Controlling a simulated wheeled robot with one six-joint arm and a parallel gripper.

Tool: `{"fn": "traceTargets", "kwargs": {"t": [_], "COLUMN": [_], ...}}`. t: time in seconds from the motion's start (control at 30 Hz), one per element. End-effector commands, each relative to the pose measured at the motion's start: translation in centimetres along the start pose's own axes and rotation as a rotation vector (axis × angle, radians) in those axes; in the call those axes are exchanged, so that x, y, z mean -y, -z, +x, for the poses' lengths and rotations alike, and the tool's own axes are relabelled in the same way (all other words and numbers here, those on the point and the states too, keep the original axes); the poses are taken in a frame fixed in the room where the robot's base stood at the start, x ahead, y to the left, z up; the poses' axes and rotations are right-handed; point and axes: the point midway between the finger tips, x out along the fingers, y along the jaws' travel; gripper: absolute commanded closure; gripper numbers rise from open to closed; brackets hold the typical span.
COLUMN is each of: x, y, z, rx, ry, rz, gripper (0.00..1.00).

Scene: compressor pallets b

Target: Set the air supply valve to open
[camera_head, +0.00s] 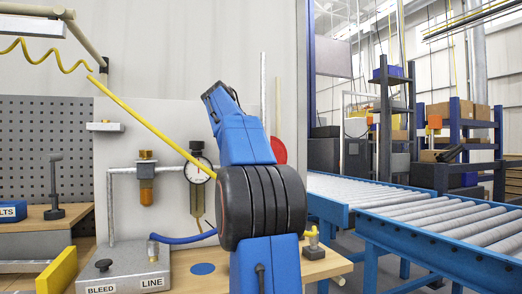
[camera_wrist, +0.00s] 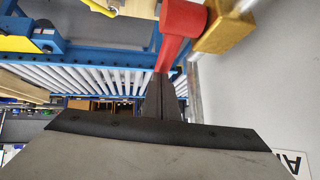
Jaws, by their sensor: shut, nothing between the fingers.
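The air supply valve shows in the wrist view as a brass body (camera_wrist: 228,28) with a red lever handle (camera_wrist: 182,20) at the upper right. The lever's narrow part runs down toward my gripper (camera_wrist: 164,78). My gripper's dark fingers are together, with nothing between them. Their tips are at or very near the lever's lower end; I cannot tell whether they touch. In the head view my blue arm hides my gripper and the valve. A partly hidden red round shape (camera_head: 278,150) shows just right of my arm; I cannot tell what it is.
A pressure gauge (camera_head: 200,169) on the pale panel is close to my arm. A grey block (camera_head: 125,266) labelled BLEED and LINE stands on the bench, with a blue hose (camera_head: 184,239). A yellow hose (camera_head: 150,126) crosses in front. Roller conveyors (camera_head: 440,205) lie to the right.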

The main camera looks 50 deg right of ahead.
Motion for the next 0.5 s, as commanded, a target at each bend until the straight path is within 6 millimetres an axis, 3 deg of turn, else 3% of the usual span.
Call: {"fn": "traceTargets", "kwargs": {"t": [0.5], "x": [-0.5], "y": [-0.2], "z": [2.1], "rx": [-0.002], "ry": [-0.001], "rz": [0.000], "gripper": [1.00]}}
